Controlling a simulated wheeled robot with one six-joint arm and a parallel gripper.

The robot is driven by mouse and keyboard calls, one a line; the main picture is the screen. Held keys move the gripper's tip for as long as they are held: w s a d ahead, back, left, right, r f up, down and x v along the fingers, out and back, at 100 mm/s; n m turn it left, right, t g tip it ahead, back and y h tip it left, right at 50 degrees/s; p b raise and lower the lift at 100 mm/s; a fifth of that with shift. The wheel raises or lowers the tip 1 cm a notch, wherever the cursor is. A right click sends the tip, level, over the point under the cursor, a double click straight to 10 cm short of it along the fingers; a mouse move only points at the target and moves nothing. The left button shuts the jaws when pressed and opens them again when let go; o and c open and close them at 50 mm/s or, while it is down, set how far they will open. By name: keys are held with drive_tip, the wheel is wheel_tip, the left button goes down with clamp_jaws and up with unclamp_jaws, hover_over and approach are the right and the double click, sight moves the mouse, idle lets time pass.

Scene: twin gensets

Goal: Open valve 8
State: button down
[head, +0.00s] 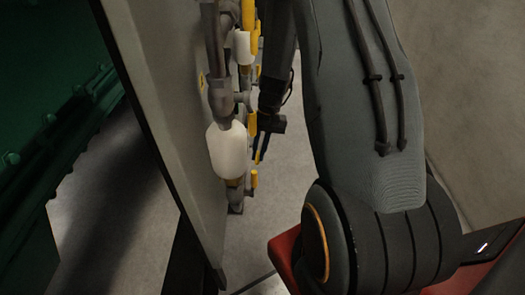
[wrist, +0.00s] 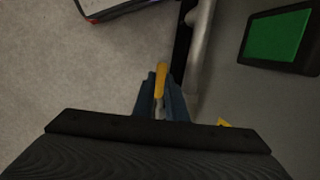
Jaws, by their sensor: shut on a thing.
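My gripper (head: 261,152) reaches down beside the pipework in the head view. In the wrist view its blue fingers (wrist: 161,92) are shut on a yellow valve handle (wrist: 160,78), which sticks out lengthwise between them. In the head view a yellow handle (head: 252,124) shows right next to the fingers, partly hidden by them. Other yellow handles show above (head: 249,14) and below (head: 254,178) on the same pipe run. No valve number is readable, so I cannot tell from a label which one is valve 8.
Grey pipes (head: 221,98) with white bowls (head: 228,150) run along a grey panel (head: 165,80). A dark green machine (head: 40,150) stands at the left. In the wrist view a pipe (wrist: 201,40) passes close right of the fingers, with a green screen (wrist: 275,38) beyond.

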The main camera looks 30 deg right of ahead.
drive_tip(key=c, duration=2)
unclamp_jaws()
drive_tip(key=shift+c, duration=0.2)
drive_tip(key=shift+r, duration=0.1)
drive_tip(key=v, duration=0.7)
drive_tip(key=shift+r, duration=0.35)
drive_tip(key=shift+s+d, duration=0.1)
